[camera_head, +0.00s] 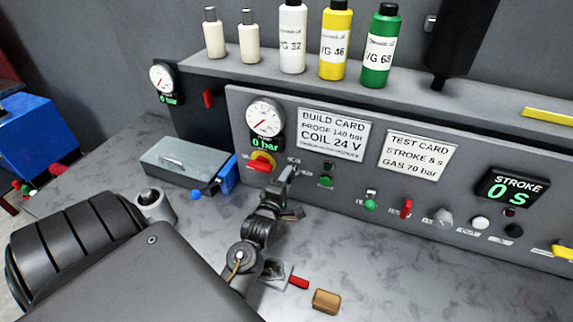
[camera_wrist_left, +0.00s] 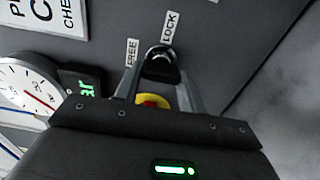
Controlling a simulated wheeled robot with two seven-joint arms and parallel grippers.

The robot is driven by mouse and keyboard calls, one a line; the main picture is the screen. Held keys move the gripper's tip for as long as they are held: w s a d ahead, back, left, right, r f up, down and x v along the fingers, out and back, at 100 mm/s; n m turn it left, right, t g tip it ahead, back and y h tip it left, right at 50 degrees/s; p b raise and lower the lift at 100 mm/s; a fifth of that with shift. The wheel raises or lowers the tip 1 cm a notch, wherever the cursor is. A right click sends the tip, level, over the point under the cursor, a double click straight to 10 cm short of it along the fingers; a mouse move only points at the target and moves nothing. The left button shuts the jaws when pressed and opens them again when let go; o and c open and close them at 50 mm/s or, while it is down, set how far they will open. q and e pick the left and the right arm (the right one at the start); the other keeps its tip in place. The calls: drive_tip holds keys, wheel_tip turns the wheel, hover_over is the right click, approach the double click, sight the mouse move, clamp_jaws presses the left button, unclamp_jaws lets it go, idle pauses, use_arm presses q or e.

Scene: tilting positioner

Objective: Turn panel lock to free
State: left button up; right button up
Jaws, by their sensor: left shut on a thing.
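The panel lock (camera_wrist_left: 161,66) is a small dark knob with a bright metal collar on the grey panel. In the left wrist view, a FREE label (camera_wrist_left: 132,52) stands to its left and a LOCK label (camera_wrist_left: 171,27) above it, slightly right. My left gripper (camera_head: 290,170) is at the panel front in the head view. Its two fingers stand on either side of the knob in the left wrist view (camera_wrist_left: 160,78), shut on it. The knob's exact pointing is too small to tell. In the head view the gripper hides the lock. My right gripper is not in view.
A red-and-yellow knob (camera_head: 262,161) sits just left of the gripper, under a gauge (camera_head: 265,117). A green button (camera_head: 326,181) and a red switch (camera_head: 406,208) are to the right. A grey box (camera_head: 188,160) and a brown block (camera_head: 326,300) lie on the bench.

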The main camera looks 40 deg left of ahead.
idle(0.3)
use_arm(q)
drive_tip(key=o, duration=1)
